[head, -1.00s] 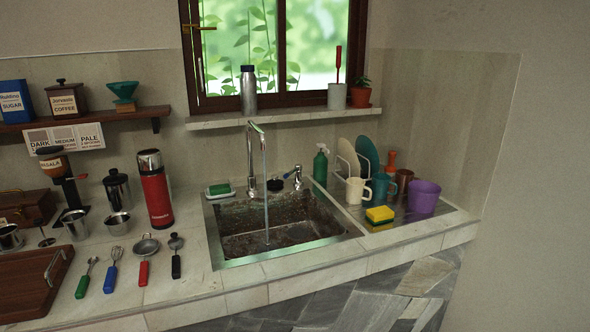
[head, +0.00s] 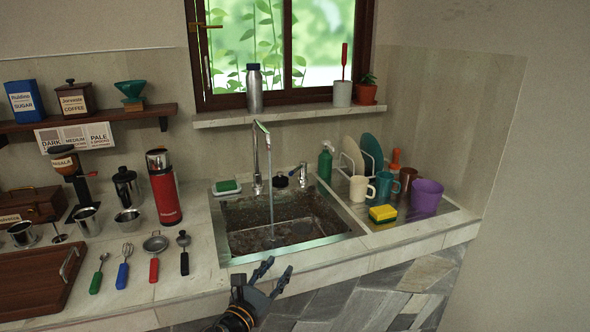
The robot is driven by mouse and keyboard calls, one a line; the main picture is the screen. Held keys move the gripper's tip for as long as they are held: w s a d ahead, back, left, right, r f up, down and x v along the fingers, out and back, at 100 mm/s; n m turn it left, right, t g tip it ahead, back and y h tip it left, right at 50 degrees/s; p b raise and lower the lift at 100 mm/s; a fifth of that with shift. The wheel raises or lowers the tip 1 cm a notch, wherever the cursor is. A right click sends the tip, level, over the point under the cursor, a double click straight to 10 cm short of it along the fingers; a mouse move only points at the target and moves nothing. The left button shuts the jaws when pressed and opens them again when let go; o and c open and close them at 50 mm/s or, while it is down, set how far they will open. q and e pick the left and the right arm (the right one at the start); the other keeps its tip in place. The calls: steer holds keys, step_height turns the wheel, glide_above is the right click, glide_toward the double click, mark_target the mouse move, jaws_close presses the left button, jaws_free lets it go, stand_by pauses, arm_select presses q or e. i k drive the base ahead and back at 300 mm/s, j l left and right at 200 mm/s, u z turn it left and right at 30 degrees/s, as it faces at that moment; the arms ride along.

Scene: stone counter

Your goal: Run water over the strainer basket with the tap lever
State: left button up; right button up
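The metal tap (head: 257,160) stands behind the sink, and a thin stream of water (head: 270,200) falls from its spout into the basin. A small metal fitting with a lever (head: 303,176) stands to the right of the tap. The sink (head: 238,245) has a brown-stained basin. A dark round patch (head: 303,228) shows inside it at the right; I cannot tell whether this is the strainer basket. My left gripper (head: 274,272) is in front of the sink's front edge, with its fingers spread and nothing between them. My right gripper is out of view.
A yellow sponge (head: 382,214), mugs and a purple tub (head: 427,196) stand right of the sink. A black item (head: 280,182) sits behind the basin. A red flask (head: 163,187) and several utensils lie or stand to the left. A metal bottle (head: 254,88) stands on the sill.

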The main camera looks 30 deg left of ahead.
mark_target(302, 164)
steer(key=i+j, duration=1.15)
steer(key=i, duration=0.1)
